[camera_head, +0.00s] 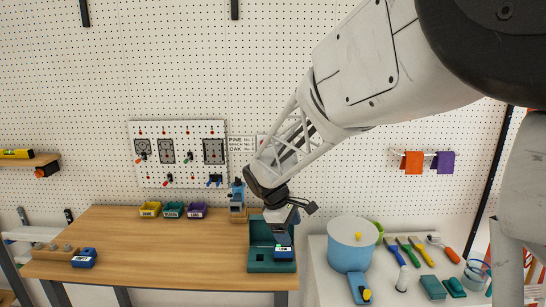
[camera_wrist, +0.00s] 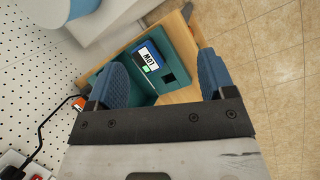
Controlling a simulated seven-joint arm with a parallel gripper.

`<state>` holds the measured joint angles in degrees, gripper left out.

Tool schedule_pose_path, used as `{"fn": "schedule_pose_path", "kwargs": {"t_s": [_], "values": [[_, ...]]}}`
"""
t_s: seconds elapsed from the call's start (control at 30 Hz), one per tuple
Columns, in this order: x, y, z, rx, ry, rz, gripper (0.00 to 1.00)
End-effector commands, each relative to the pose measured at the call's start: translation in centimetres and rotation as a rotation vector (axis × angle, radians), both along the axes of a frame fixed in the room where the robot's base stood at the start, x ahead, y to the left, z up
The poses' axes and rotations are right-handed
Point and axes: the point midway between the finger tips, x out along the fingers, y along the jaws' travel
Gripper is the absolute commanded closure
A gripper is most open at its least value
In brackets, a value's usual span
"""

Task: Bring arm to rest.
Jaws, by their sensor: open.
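My gripper (camera_head: 281,231) hangs at the right end of the wooden workbench (camera_head: 160,240), fingers down, above a teal holder (camera_head: 258,263). In the wrist view my gripper (camera_wrist: 166,72) shows two blue fingers spread well apart, with nothing held between them. A small blue block with a lit display (camera_head: 284,252) sits in the holder, in front of the fingers in the head view. The block also shows in the wrist view (camera_wrist: 149,57), beyond and between the fingers. I cannot tell whether the fingers touch the holder.
Yellow (camera_head: 150,209), teal and purple bins stand at the bench's back. A blue device (camera_head: 237,198) stands close left of my wrist. A light-blue bucket (camera_head: 351,246) stands on the white table at right. The bench's middle is clear.

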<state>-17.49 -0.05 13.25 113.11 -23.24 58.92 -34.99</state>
Motion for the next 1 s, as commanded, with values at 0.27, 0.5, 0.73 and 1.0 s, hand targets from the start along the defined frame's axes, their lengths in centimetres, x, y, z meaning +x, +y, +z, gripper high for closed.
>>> {"fn": "schedule_pose_path", "kwargs": {"t_s": [0.27, 0.5, 0.73, 1.0], "values": [[-4.6, -3.3, 4.7, 0.08, -0.094, -0.155, 0.24], [-8.8, -5.8, 7.9, 0.151, -0.172, -0.288, 0.24], [-13.1, -8.0, 10.4, 0.22, -0.244, -0.415, 0.24], [-18.4, -10.1, 12.7, 0.304, -0.327, -0.561, 0.24]]}}
